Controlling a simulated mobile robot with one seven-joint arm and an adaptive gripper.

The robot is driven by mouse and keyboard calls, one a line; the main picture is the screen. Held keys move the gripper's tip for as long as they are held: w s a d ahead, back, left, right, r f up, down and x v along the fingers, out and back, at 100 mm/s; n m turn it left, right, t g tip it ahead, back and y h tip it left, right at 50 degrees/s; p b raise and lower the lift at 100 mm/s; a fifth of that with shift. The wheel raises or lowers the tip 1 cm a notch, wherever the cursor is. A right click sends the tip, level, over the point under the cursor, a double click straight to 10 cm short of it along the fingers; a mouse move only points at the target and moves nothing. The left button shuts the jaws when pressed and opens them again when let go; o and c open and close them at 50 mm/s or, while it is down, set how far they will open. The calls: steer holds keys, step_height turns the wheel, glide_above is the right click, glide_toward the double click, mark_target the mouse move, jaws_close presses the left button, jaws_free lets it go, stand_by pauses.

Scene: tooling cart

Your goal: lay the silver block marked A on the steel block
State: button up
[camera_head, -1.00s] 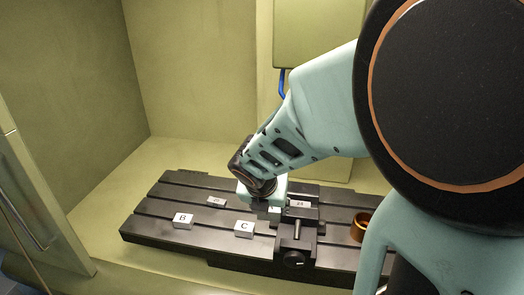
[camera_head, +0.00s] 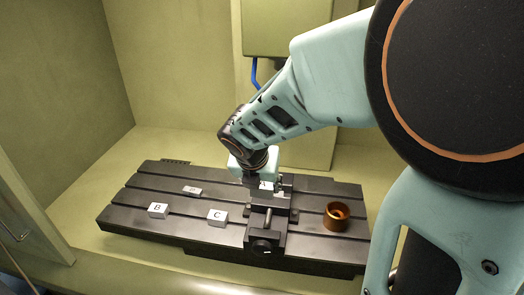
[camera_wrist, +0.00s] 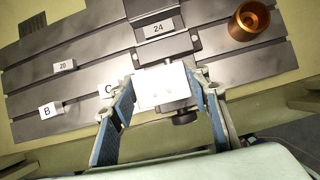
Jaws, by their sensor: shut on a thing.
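My gripper (camera_wrist: 160,100) is shut on a silver block (camera_wrist: 162,88), whose top looks washed out white in the wrist view. In the head view this block (camera_head: 265,186) shows a partly hidden letter, under my gripper (camera_head: 261,182) and over the back part of the vise. A small grey block marked 20 (camera_head: 192,191) lies on the slotted plate to the left; a piece marked 24 (camera_wrist: 158,28) is at the vise. I cannot tell for sure which of these is the steel block. Whether the held block touches anything below is hidden.
Blocks marked B (camera_head: 158,210) and C (camera_head: 217,216) lie on the slotted plate (camera_head: 190,231), left of the black vise (camera_head: 265,226). A copper-coloured cup (camera_head: 337,217) stands to the right. The yellow cabinet wall (camera_head: 180,70) is behind.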

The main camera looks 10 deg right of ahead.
steer(key=w+d+f+b, duration=0.1)
steer(key=w+f, duration=0.2)
steer(key=w, duration=0.1)
steer(key=w+d+f+b, duration=0.1)
steer(key=w+d+f, duration=0.1)
steer(key=w+f, duration=0.1)
steer(key=w+d+f+b, duration=0.1)
steer(key=w+d+f, duration=0.1)
steer(key=w, duration=0.3)
steer(key=shift+f, duration=0.5)
steer(key=b+x, duration=0.2)
steer(key=x, duration=0.1)
steer(key=shift+s+f+b, duration=0.25)
steer(key=shift+f+b, duration=0.05)
steer(key=shift+b, duration=0.1)
steer(key=shift+f+b, duration=0.35)
steer(key=shift+b, duration=0.05)
steer(key=shift+f, duration=0.1)
steer(key=shift+f, duration=0.15)
steer(key=o, duration=1.3)
steer(key=shift+o, duration=0.2)
